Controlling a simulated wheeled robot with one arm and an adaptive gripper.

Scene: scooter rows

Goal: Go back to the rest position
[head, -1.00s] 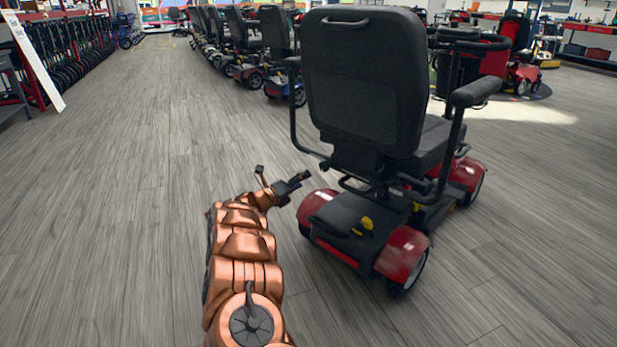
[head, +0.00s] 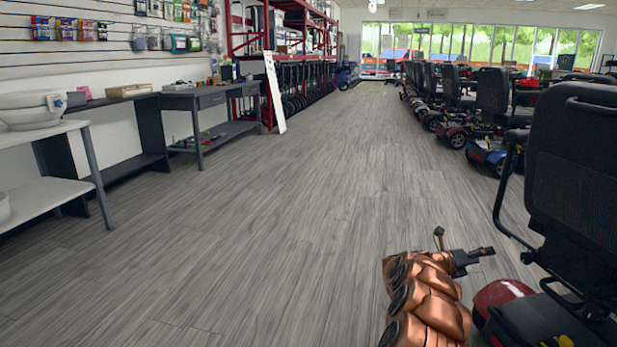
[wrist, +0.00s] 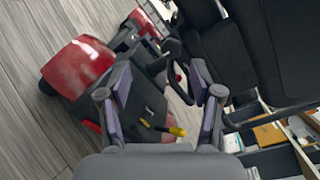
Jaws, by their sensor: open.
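My gripper (head: 467,246) is at the end of my copper-coloured arm, low and right of centre in the head view. In the wrist view its two fingers (wrist: 163,88) are spread apart with nothing between the tips. Behind them is a red and black mobility scooter (wrist: 80,66) with a yellow part near its rear. The same scooter (head: 580,165) stands at the right edge of the head view, partly cut off. My gripper is beside its rear and seat; I cannot tell the exact gap.
A row of parked scooters (head: 455,136) runs back on the right. A white shelf table (head: 52,190), a dark workbench (head: 200,104) and a red rack (head: 268,40) line the left. A leaning white board (head: 275,95) stands there. The wood floor (head: 270,215) between is wide and clear.

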